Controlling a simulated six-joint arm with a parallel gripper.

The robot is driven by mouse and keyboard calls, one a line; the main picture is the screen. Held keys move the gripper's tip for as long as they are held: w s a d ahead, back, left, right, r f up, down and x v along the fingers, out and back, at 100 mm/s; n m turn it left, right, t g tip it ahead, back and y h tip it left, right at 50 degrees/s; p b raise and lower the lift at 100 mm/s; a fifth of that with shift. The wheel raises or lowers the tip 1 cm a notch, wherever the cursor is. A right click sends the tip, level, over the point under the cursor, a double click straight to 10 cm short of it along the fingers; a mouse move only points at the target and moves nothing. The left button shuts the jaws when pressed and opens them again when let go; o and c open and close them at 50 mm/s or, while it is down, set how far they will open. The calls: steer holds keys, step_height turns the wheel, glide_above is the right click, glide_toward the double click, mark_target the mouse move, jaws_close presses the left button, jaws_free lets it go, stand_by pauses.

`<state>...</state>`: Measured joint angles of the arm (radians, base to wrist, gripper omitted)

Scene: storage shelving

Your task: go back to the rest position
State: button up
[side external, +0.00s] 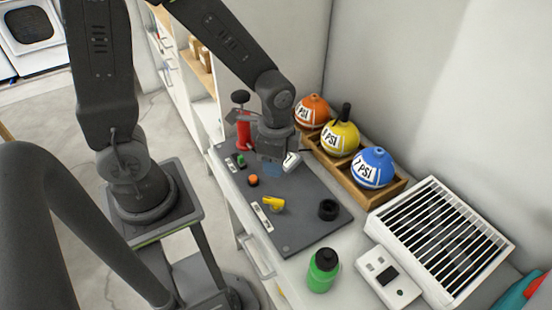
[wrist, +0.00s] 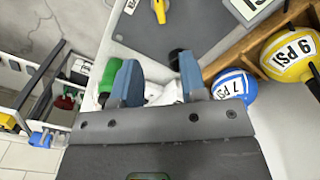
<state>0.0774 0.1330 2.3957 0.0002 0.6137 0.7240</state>
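My gripper (side external: 273,170) hangs over the grey board (side external: 318,222) on the white bench in the side external view, below the bent arm. In the wrist view my gripper (wrist: 158,80) shows two blue fingers spread well apart, with nothing clearly held between them. A black round knob (side external: 328,209) and a yellow handle (side external: 273,204) are on the board, nearer the camera than the gripper. The exact gap between the fingertips and the board is hard to tell.
A wooden tray (side external: 386,196) with orange (side external: 313,110), yellow (side external: 341,139) and blue (side external: 374,168) PSI balls stands against the wall. A red pump (side external: 243,133) is close left of the gripper. A green bottle (side external: 323,270), white device (side external: 388,280) and slatted unit (side external: 440,240) stand in front.

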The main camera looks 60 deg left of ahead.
steer(key=s+a+r+n+t, duration=0.1)
steer(key=s+r+n+t, duration=0.1)
steer(key=r, duration=0.6)
steer(key=s+a+r+n+t, duration=0.1)
steer(key=s+r+n+t, duration=0.2)
steer(key=s+r+n, duration=0.2)
step_height(320, 180, up, 5)
steer(key=shift+f+n+t, duration=0.2)
steer(key=shift+n+t, duration=0.1)
steer(key=shift+n, duration=0.8)
